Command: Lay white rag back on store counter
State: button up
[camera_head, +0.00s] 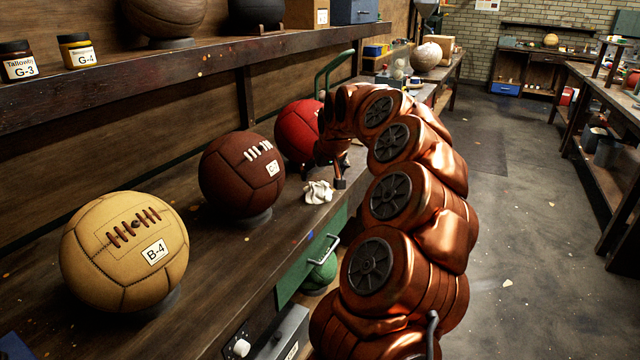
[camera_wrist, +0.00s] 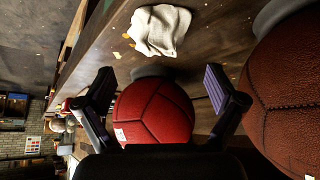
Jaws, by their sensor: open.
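The white rag (camera_head: 318,192) lies crumpled on the wooden store counter (camera_head: 215,262), near its front edge, between the brown ball and the red ball. It also shows at the top of the wrist view (camera_wrist: 160,30), beyond my fingertips. My gripper (camera_head: 338,178) is just above the counter, beside the rag on its right, in front of the red ball. In the wrist view my gripper (camera_wrist: 158,76) has its two fingers spread wide, with nothing held between them. One finger is hard to make out in the head view.
A red ball (camera_head: 297,130), a brown ball (camera_head: 240,175) and a tan ball (camera_head: 125,250) stand on the counter along the wall. A shelf (camera_head: 190,65) with jars and balls runs above. The floor (camera_head: 510,230) to the right is mostly clear.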

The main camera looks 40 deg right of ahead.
jog(key=v, duration=0.3)
jog(key=shift+s+a+r, duration=0.1)
jog(key=shift+s+r, duration=0.1)
jog(key=shift+r, duration=0.05)
